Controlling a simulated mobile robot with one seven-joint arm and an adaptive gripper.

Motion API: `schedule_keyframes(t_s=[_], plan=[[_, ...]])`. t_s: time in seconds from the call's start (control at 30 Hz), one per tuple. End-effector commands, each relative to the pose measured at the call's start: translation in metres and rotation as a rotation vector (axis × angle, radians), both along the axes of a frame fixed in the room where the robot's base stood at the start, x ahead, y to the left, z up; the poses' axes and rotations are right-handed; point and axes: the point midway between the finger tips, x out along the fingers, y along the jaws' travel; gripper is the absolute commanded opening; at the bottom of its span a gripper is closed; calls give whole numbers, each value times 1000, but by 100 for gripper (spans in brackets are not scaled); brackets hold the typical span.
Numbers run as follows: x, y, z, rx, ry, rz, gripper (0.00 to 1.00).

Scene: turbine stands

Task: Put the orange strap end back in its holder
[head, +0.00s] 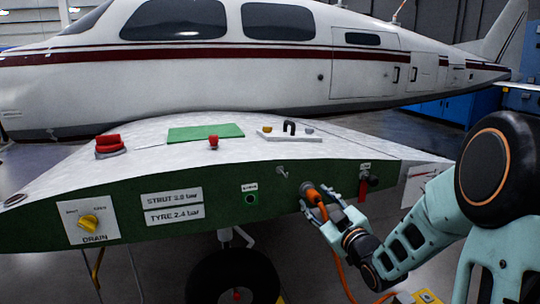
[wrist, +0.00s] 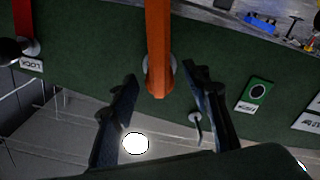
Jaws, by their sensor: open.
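An orange line trails from my gripper's area toward the floor. In the wrist view the orange strap (wrist: 158,45) comes down from the top edge and ends against the panel, with a pale round fitting behind it. My gripper (head: 317,200) is open, its fingers on either side of the strap; the wrist view shows gaps between them (wrist: 160,74). A small metal hook (head: 283,172) is on the panel left of the strap. I cannot tell which fitting is the holder.
A red strap (head: 362,188) and black knob (head: 373,180) sit close on the right, by the LOCK label (wrist: 31,65). A green-ringed button (head: 251,199) and yellow drain knob (head: 89,222) are further left. The wing top (head: 220,150) carries small items.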

Motion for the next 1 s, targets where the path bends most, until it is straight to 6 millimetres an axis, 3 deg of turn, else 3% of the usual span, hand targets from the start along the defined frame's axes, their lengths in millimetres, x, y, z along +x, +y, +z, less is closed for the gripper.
schedule_keyframes(t_s=[0.2, 1.0], plan=[[9, 3, 0, 1, 1, -1, 44], [9, 3, 0, 1, 1, -1, 44]])
